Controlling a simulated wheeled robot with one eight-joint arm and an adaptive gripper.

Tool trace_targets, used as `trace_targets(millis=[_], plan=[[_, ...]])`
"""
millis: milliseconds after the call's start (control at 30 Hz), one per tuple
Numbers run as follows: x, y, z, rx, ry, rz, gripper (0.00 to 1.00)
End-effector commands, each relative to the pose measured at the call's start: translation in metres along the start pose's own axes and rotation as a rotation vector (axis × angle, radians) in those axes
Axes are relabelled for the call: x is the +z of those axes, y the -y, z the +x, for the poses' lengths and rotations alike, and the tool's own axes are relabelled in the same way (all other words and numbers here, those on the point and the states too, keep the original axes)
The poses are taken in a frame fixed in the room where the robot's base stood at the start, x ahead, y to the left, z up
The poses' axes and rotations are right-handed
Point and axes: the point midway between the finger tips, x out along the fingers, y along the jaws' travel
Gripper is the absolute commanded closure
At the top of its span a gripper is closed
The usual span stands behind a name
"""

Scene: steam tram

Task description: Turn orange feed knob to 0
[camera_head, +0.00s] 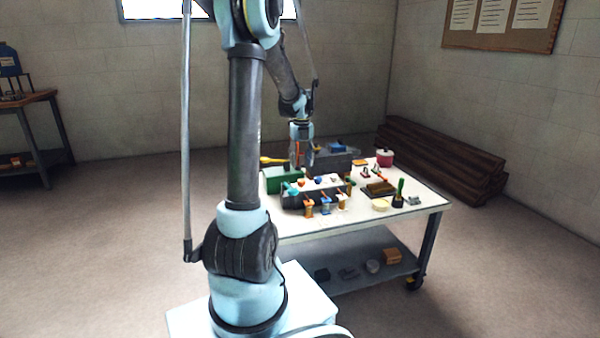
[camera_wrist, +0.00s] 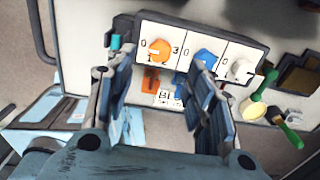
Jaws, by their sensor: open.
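The orange feed knob (camera_wrist: 159,53) is on a white-faced panel in the wrist view, with a 0 printed at its left and a 3 at its right. Where its pointer stands is too small to tell. My gripper (camera_wrist: 163,62) is open, its two dark fingers framing the orange knob in the picture. The right finger overlaps part of the blue knob (camera_wrist: 206,58). I cannot tell whether either finger touches the orange knob. In the head view my gripper (camera_head: 302,158) points down above the dark knob box (camera_head: 290,198) on the table.
A white knob (camera_wrist: 240,69) sits right of the blue one on the same panel. Orange and blue tags hang below. The white-topped cart (camera_head: 420,195) also holds a green-handled brush (camera_head: 400,193), a red pot (camera_head: 385,157) and a green box (camera_head: 282,178). Stacked timbers (camera_head: 440,160) lie behind.

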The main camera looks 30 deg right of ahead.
Motion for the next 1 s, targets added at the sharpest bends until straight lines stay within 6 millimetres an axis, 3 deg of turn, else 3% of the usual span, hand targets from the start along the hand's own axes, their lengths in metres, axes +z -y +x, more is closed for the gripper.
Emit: trace_targets(millis=[100,300,1000], plan=[[0.000,0.000,-0.017,0.000,0.000,0.000,0.51],[0.000,0.000,-0.033,0.000,0.000,0.000,0.51],[-0.001,-0.006,-0.037,-0.001,0.001,-0.029,0.51]])
